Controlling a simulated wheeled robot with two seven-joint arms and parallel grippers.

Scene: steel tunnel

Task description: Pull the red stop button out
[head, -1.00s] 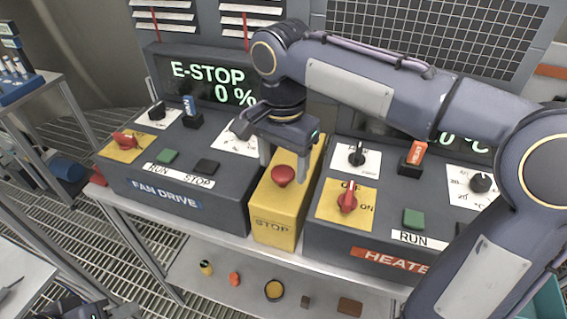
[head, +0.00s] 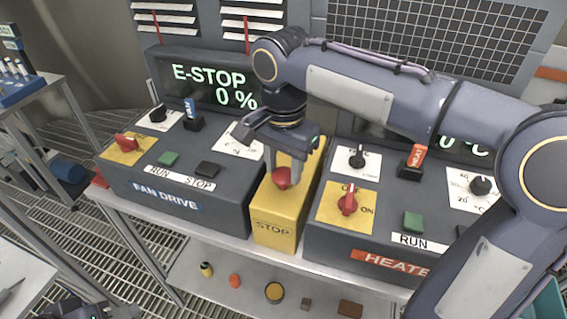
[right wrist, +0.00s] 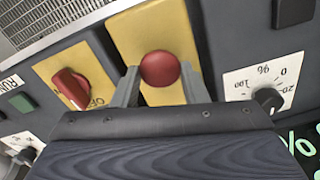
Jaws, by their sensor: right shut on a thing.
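The red stop button (head: 281,179) is a round mushroom head on top of the yellow STOP box (head: 273,231), between two dark control panels. My right gripper (head: 283,172) comes down from above and is shut on the button, one finger on each side. In the right wrist view the button (right wrist: 160,68) sits between the two fingertips of my right gripper (right wrist: 160,82). The fingers hide part of its sides in the head view. A dark part of my left gripper (head: 72,308) shows at the bottom left edge; its fingers cannot be made out.
The fan drive panel (head: 165,203) stands left of the box, its display (head: 210,85) reading E-STOP 0 %. The heater panel (head: 385,262) stands right, with a red switch (head: 347,201) close by. My right arm covers part of it. Small items lie on the lower shelf (head: 225,293).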

